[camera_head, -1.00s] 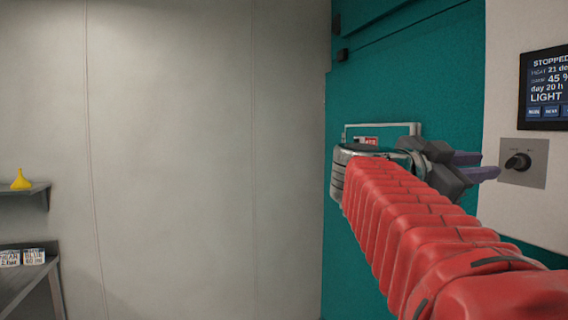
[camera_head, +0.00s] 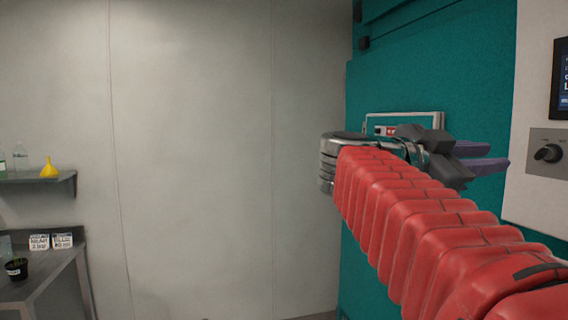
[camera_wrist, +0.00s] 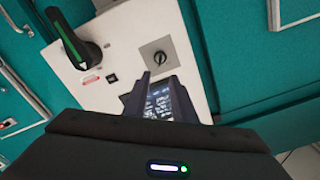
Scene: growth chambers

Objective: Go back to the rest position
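My gripper (camera_head: 494,157) extends from my red-sleeved arm in front of the teal chamber front in the head view. Its two purple fingers point right, toward the white panel. In the wrist view the fingers (camera_wrist: 160,78) stand apart, with part of a lit screen (camera_wrist: 165,106) showing between them. Nothing is seen held. A black knob on a grey plate (camera_wrist: 160,58) lies beyond the fingertips; it also shows in the head view (camera_head: 547,153), right of the gripper and apart from it in the picture.
A black handle with a green stripe (camera_wrist: 72,38) is on the white panel. A shelf (camera_head: 35,179) with a yellow funnel (camera_head: 49,168) and a grey bench (camera_head: 38,283) with labelled boxes (camera_head: 62,241) are at left. The grey wall (camera_head: 190,150) between is clear.

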